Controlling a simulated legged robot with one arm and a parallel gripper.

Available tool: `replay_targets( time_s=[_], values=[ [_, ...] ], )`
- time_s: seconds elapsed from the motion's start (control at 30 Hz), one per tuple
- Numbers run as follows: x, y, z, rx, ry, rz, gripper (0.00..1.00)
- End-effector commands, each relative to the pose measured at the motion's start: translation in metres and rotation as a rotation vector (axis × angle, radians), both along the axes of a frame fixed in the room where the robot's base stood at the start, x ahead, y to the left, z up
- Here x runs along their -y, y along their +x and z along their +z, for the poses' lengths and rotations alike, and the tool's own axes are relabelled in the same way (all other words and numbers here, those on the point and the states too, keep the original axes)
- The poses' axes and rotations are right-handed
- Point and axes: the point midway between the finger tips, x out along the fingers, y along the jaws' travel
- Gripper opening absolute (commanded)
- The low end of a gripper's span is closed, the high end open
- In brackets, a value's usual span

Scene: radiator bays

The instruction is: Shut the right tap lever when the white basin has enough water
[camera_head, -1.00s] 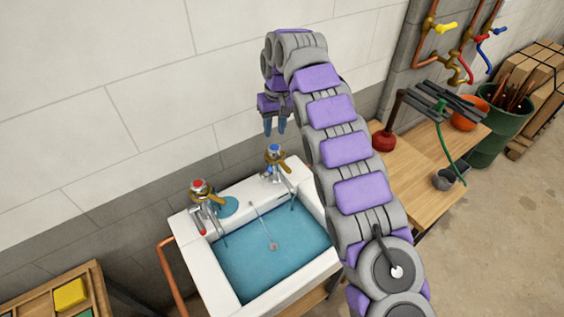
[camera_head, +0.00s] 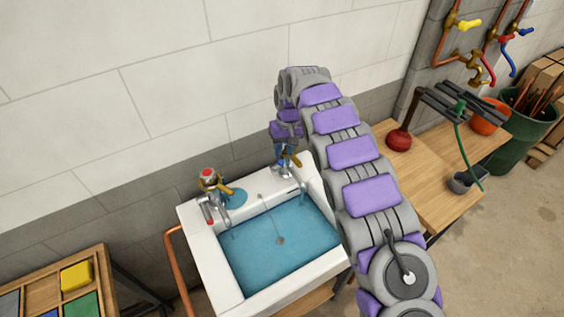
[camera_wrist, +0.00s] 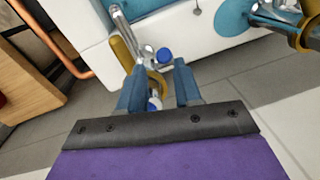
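The white basin (camera_head: 226,277) holds blue water (camera_head: 285,245) over its whole floor. The right tap (camera_head: 287,170) stands at its back right, with a blue cap and a brass lever (camera_wrist: 122,52). My gripper (camera_head: 287,151) is lowered over this tap and partly covers it. In the wrist view, my gripper (camera_wrist: 159,66) has its two blue fingers apart, with tap parts showing between and beyond them. I cannot tell whether they touch the lever. The left tap (camera_head: 212,198) has a red cap and a brass lever.
A wooden bench (camera_head: 430,170) at right holds a red plunger (camera_head: 399,139), an orange bowl (camera_head: 488,121) and a grey pot (camera_head: 464,180). A compartment tray (camera_head: 40,290) is at lower left. A copper pipe (camera_head: 175,265) runs beside the basin. The wall is close behind the taps.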

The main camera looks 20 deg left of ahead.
Motion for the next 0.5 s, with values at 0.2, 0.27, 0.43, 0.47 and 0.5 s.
replay_targets(
  time_s=[0.2, 0.27, 0.43, 0.47, 0.5],
  values=[
    [-0.005, -0.003, -0.037, -0.002, -0.003, 0.001, 0.34],
    [-0.006, -0.004, -0.042, -0.001, -0.003, 0.002, 0.34],
    [-0.004, -0.004, -0.049, -0.001, -0.001, 0.001, 0.34],
    [-0.004, -0.004, -0.05, -0.001, 0.0, 0.001, 0.34],
    [-0.003, -0.004, -0.05, -0.001, 0.001, 0.001, 0.34]
  ],
)
